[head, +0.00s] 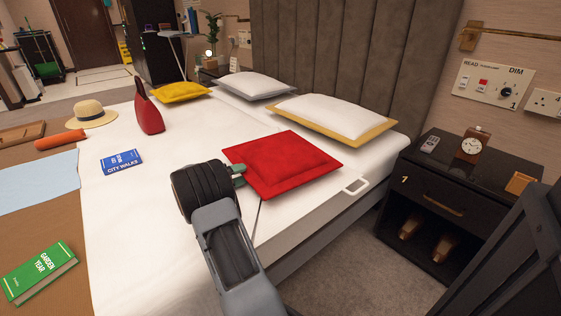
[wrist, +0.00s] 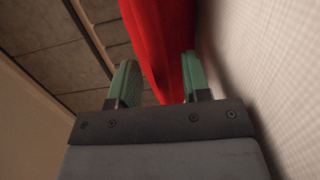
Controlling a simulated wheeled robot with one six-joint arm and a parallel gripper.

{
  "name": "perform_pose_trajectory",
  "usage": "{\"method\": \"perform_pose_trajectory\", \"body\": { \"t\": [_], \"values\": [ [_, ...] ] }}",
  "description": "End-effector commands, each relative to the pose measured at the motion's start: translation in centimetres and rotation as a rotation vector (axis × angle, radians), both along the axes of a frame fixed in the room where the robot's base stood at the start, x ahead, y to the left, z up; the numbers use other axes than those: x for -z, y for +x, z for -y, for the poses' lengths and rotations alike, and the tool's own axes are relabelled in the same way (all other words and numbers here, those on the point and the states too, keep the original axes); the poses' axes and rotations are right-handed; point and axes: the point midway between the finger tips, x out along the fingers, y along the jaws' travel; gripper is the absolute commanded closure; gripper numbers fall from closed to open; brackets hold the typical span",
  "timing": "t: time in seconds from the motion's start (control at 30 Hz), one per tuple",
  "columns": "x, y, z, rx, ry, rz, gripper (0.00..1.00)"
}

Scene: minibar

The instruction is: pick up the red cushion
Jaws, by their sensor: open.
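The red cushion (head: 284,163) lies flat on the white bed, near its right edge, in front of the white pillows. My gripper (head: 238,174) is at the cushion's left corner. In the wrist view the cushion (wrist: 164,45) runs as a red strip between the two green fingers of my gripper (wrist: 160,82). The fingers are apart, one on each side of the cushion's edge. The left finger has a small gap to the red fabric; the right finger is very near it, and I cannot tell whether it touches.
White pillows (head: 335,117) and a yellow cushion (head: 180,91) lie toward the headboard (head: 340,60). A red bag (head: 148,110), a blue book (head: 121,161) and a straw hat (head: 91,115) are on the left. A black nightstand (head: 440,195) stands right of the bed.

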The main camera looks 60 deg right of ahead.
Motion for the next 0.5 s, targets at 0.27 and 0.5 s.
{"method": "perform_pose_trajectory", "body": {
  "t": [0.27,0.5],
  "values": [
    [0.0,-0.8,1.7,-0.001,0.0,0.001,0.56],
    [0.0,-0.8,1.7,-0.001,0.0,0.0,0.6]
  ]
}}
